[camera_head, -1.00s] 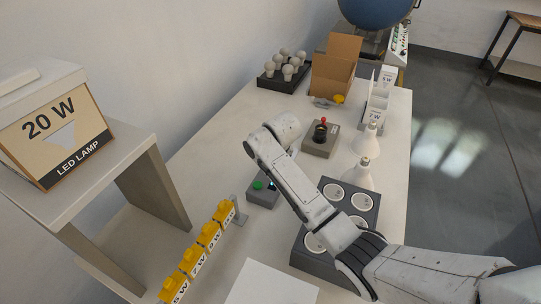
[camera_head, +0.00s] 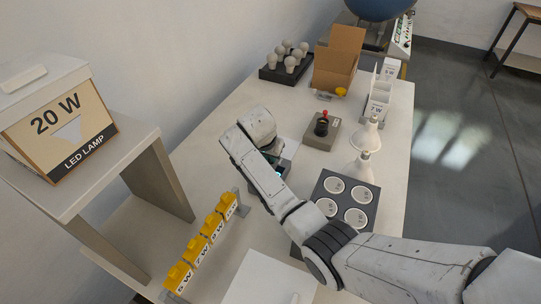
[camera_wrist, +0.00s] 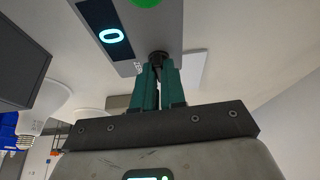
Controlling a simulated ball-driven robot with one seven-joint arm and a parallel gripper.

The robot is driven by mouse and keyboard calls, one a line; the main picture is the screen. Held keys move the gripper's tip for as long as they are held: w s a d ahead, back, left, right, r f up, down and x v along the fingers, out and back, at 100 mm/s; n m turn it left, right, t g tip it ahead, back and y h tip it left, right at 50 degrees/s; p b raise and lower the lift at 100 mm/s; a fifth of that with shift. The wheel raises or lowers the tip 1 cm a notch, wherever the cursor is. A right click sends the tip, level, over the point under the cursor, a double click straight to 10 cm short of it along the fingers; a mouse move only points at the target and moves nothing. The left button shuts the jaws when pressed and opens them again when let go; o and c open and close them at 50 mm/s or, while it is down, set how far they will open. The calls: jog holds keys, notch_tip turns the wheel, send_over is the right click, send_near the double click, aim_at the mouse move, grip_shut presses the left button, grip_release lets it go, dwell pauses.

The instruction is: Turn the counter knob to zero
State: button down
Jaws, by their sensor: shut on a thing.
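The counter is a grey box (camera_head: 286,167), mostly hidden behind my arm in the head view. In the wrist view its grey face (camera_wrist: 160,28) carries a dark display (camera_wrist: 108,32) with a glowing figure that reads 0. A green button (camera_wrist: 145,2) shows at the top edge. The small black counter knob (camera_wrist: 158,56) stands on the same box. My gripper (camera_wrist: 159,68) has its green fingers shut on the knob, touching it near the tips. In the head view the fingers are hidden by my wrist.
Yellow holders with watt labels (camera_head: 205,240) stand in a row at lower left. A dark tray with round white sockets (camera_head: 325,184) lies right of my arm. A box with a red-topped lever (camera_head: 322,130) stands behind. A cardboard box (camera_head: 338,65) and bulb tray (camera_head: 285,72) are farther back.

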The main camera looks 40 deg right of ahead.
jog(key=shift+r+m, duration=0.1)
jog(key=shift+m, duration=0.2)
dwell(0.4)
jog(key=c, duration=1.2)
grip_release()
jog(key=v, duration=1)
jog(key=shift+a+r+b, duration=0.25)
jog(key=shift+r+b, duration=0.05)
jog(key=shift+b, duration=0.1)
jog(key=shift+f, duration=0.1)
